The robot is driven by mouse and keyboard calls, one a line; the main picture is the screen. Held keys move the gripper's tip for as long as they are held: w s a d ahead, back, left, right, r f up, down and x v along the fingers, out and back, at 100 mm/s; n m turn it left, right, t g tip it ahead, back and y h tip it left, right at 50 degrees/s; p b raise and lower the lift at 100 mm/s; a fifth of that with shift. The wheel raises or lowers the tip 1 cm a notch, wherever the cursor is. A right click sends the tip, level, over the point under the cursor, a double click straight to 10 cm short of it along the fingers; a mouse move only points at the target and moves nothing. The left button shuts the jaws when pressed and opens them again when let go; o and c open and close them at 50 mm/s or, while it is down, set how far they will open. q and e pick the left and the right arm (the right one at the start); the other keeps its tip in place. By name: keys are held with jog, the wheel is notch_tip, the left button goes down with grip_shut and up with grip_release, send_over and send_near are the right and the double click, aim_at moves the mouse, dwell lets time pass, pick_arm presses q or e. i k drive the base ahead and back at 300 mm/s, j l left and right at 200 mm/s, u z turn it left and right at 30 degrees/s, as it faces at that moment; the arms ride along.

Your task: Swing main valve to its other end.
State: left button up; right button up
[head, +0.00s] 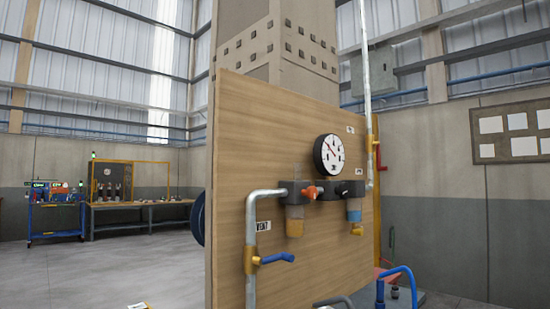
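A wooden panel (310,250) on a column carries the pipework. On its right edge a vertical pipe (366,70) runs down to a brass valve (370,139) with a red lever (378,160), seen nearly edge-on; the lever appears to hang downward. A small label (350,130) nearby is too small to read. On the left pipe, a brass valve (251,261) has a blue lever (278,258) pointing right, roughly level, below a label (263,226) reading "VENT". Which valve is the main one I cannot read. Neither gripper shows.
A round gauge (329,155) sits above dark filter units with an orange-red knob (311,192). Blue curved tubing (400,272) stands low at the right front. A workbench (140,207) and blue cart (54,218) are far left. Floor (110,265) left of the panel is mostly clear.

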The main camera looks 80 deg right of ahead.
aim_at(377, 143)
jog(key=z, duration=3.3)
